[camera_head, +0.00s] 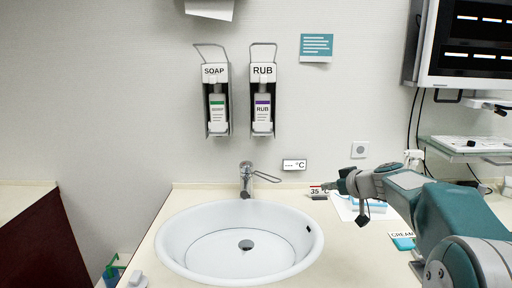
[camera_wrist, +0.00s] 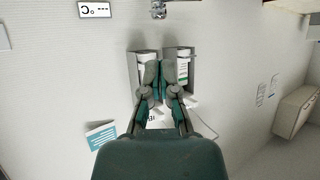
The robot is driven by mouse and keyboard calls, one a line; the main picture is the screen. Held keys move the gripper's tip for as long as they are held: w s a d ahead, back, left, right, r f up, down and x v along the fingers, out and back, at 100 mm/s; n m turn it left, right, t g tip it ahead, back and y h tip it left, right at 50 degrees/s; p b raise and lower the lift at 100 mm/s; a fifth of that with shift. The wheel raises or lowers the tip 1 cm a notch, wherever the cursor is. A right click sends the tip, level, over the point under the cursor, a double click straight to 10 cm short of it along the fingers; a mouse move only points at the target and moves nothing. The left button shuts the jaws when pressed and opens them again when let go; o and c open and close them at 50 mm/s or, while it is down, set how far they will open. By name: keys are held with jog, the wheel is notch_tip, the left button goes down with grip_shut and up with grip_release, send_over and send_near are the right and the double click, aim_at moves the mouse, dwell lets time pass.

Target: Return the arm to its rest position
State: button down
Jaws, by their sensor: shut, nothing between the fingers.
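My arm reaches in from the lower right in the head view, over the right part of the counter. My gripper (camera_head: 343,185) is at its end, pointing left toward the tap, above the counter to the right of the sink. In the wrist view my gripper (camera_wrist: 166,72) shows its two fingers together with nothing between them. It overlaps the picture of the two wall dispensers there, which appear upside down. The gripper stands clear of the tap (camera_head: 246,178) and the sink (camera_head: 176,239) in the head view.
The soap dispenser (camera_head: 216,96) and rub dispenser (camera_head: 262,97) hang on the wall. A "°C" display (camera_head: 294,165) is on the wall and a "35 °C" label (camera_head: 317,190) is near the gripper. A monitor (camera_head: 465,45) and shelf (camera_head: 462,147) stand at right.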

jog(key=s+a+f+m+g+h, duration=0.15)
jog(key=s+a, duration=0.25)
jog(key=s, duration=0.7)
jog(key=s+a+m+g+h, duration=0.15)
jog(key=s+a, duration=0.25)
jog(key=s, duration=0.6)
jog(key=s+d+f+m+g+h, duration=0.1)
jog(key=s+f, duration=0.2)
jog(key=s, duration=0.5)
jog(key=s+d+f+m+g+h, duration=0.1)
jog(key=s+f+m+h, duration=0.1)
jog(key=s, duration=0.7)
jog(key=shift+d+f+h, duration=0.3)
jog(key=shift+d+f, duration=0.1)
jog(key=shift+f, duration=0.4)
